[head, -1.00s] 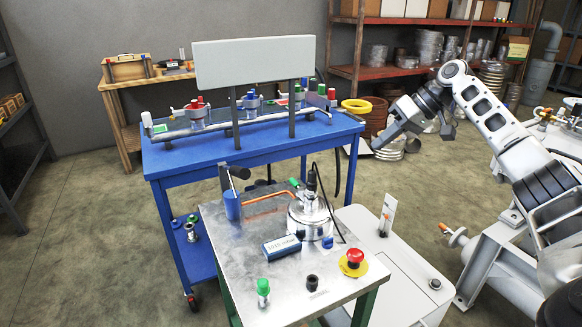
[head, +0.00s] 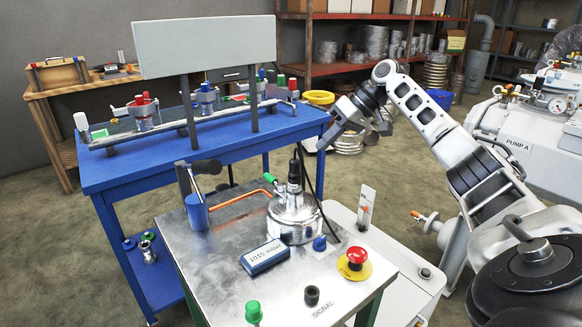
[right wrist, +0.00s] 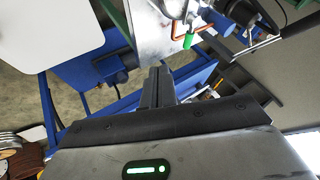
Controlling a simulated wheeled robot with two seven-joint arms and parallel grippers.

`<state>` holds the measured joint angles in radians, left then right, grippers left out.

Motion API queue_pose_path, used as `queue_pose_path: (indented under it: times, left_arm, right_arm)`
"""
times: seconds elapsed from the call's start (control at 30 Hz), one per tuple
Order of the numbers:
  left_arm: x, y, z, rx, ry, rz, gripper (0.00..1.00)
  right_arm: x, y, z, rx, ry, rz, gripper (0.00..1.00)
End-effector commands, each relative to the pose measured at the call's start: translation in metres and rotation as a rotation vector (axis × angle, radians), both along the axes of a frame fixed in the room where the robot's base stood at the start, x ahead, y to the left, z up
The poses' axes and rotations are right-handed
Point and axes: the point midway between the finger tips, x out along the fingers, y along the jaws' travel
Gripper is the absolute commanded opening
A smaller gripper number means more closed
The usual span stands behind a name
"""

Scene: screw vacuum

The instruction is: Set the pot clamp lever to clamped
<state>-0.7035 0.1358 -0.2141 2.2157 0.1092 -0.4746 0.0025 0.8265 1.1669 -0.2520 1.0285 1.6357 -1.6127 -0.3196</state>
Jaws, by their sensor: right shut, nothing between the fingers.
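A round silver pot (head: 294,222) stands on the metal-topped cart (head: 225,235), with black fittings and a cable on its lid. A green-tipped handle (head: 271,179) sits beside the pot near a copper pipe (head: 238,197); the handle also shows in the right wrist view (right wrist: 188,40). A black-handled lever (head: 205,167) stands by a blue cylinder at the cart's left; I cannot tell which handle is the pot clamp lever. My right gripper (head: 328,143) is shut and empty, above and beyond the pot, apart from it. Its fingers show in the right wrist view (right wrist: 158,82). My left gripper is not in view.
A blue workbench (head: 180,160) with a grey panel (head: 207,46) stands behind the cart. A red stop button (head: 357,256), a pressure display (head: 264,256) and a green knob (head: 253,311) occupy the cart top. Pump A (head: 530,140) stands at the right.

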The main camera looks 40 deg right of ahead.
Motion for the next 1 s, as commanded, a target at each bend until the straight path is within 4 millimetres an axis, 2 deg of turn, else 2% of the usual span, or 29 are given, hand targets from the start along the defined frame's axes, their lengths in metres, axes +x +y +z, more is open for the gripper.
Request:
queue_pose_path:
  times: [0.17,0.57,0.8,1.0]
  left_arm:
    - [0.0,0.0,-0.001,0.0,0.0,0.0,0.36]
    - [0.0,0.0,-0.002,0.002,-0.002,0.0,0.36]
    - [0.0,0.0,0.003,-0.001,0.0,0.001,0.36]
    - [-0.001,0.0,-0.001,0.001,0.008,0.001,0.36]
  right_arm:
    - [0.008,0.009,-0.015,0.001,0.003,0.003,0.0]
    - [0.046,0.047,-0.078,0.003,0.002,0.003,0.0]
    - [0.049,0.077,-0.069,-0.002,0.001,0.002,0.0]
    - [0.049,0.084,-0.068,-0.001,0.001,-0.001,0.0]
